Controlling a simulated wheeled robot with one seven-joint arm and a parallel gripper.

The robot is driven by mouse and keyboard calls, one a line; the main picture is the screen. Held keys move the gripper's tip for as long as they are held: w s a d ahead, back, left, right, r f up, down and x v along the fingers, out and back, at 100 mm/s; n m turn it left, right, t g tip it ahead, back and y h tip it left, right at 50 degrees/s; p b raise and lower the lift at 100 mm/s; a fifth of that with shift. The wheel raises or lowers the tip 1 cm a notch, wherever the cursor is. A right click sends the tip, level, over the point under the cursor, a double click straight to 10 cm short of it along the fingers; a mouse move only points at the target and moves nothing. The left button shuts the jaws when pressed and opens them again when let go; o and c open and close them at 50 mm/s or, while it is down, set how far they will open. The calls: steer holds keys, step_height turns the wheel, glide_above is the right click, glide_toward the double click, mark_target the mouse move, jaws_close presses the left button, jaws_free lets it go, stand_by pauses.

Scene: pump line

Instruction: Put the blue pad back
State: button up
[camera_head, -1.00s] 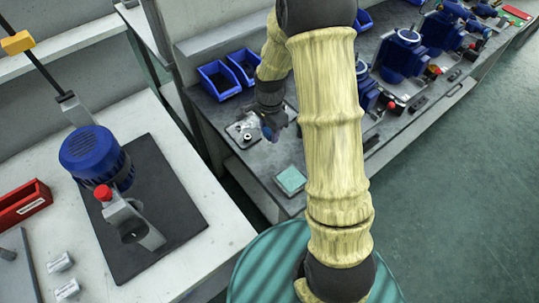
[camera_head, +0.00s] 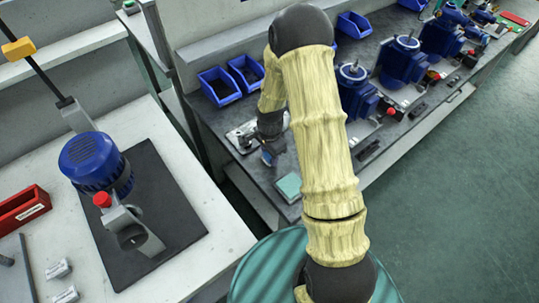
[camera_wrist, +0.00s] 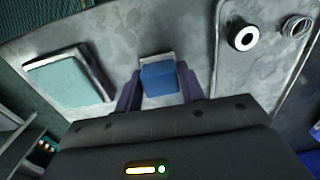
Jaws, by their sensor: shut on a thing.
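My gripper (camera_wrist: 160,90) is shut on a small blue pad (camera_wrist: 159,78), with a dark finger on each side of it. A pale grey strip shows along the pad's far edge in the wrist view. In the head view the blue pad (camera_head: 267,158) shows at the tip of my gripper, low over the grey bench between a metal plate and a teal pad. I cannot tell whether it touches the bench. The square teal pad (camera_wrist: 68,82) lies apart, left of my gripper in the wrist view; it also shows in the head view (camera_head: 289,186).
The metal plate (camera_head: 240,139) carries small round fittings, including a black ring (camera_wrist: 243,38). Two blue bins (camera_head: 220,86) stand behind it. Several blue pumps (camera_head: 403,62) line the bench at right. A pump on a dark mat (camera_head: 170,205) stands on the left table.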

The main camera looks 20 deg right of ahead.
steer(key=shift+f, duration=0.35)
steer(key=shift+f, duration=0.15)
steer(key=o, duration=0.9)
steer(key=shift+o, duration=0.2)
step_height(320, 180, up, 12)
steer(key=shift+s, duration=0.1)
